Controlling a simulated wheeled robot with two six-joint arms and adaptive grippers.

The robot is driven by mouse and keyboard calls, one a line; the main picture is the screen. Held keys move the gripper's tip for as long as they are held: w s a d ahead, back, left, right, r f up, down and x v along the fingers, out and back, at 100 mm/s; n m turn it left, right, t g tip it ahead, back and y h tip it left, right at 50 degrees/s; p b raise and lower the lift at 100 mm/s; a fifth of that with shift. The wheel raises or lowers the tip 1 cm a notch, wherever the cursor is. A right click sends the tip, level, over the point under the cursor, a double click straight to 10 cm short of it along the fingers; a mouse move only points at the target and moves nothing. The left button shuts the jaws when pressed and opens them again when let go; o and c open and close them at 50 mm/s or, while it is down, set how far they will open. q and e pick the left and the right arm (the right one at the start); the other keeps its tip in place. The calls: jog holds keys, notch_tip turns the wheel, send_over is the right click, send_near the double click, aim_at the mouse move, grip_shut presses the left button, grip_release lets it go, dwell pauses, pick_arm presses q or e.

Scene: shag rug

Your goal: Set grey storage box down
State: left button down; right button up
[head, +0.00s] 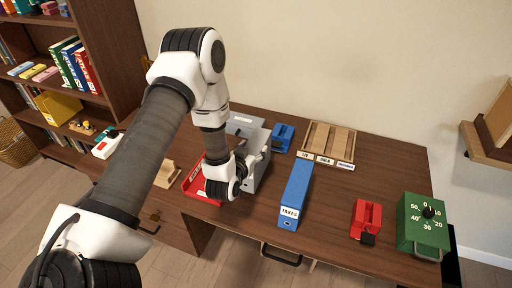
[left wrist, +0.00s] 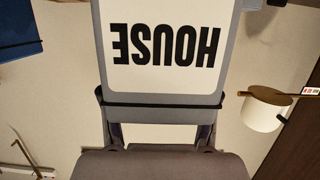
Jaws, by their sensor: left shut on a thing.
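The grey storage box (head: 243,120) is over the left-middle part of the desk in the head view, partly hidden behind my left arm. In the left wrist view the box (left wrist: 97,60) fills the upper middle, with a white label (left wrist: 165,45) reading HOUSE upside down. My left gripper (head: 246,162) is shut on the near side of the box; its fingers also show below the label in the left wrist view (left wrist: 160,125). I cannot tell whether the box touches the desk. My right gripper is in neither view.
A red tray (head: 203,192) lies left of the box. A blue TAXES binder (head: 295,195), blue item (head: 283,138) and wooden divided tray (head: 328,141) stand to its right. Farther right are a red item (head: 366,216) and green timer box (head: 424,225). Bare desk (head: 370,175) lies between.

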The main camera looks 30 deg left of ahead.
pick_arm(q)
jog(key=shift+f, duration=0.8)
jog(key=shift+w+f, duration=0.1)
jog(key=shift+w, duration=0.25)
jog(key=shift+c, duration=1.4)
grip_release()
jog(key=shift+s, duration=0.15)
jog(key=shift+s+r, duration=0.2)
jog(key=shift+s, duration=0.05)
jog(key=shift+w, duration=0.1)
jog(key=shift+f, duration=0.1)
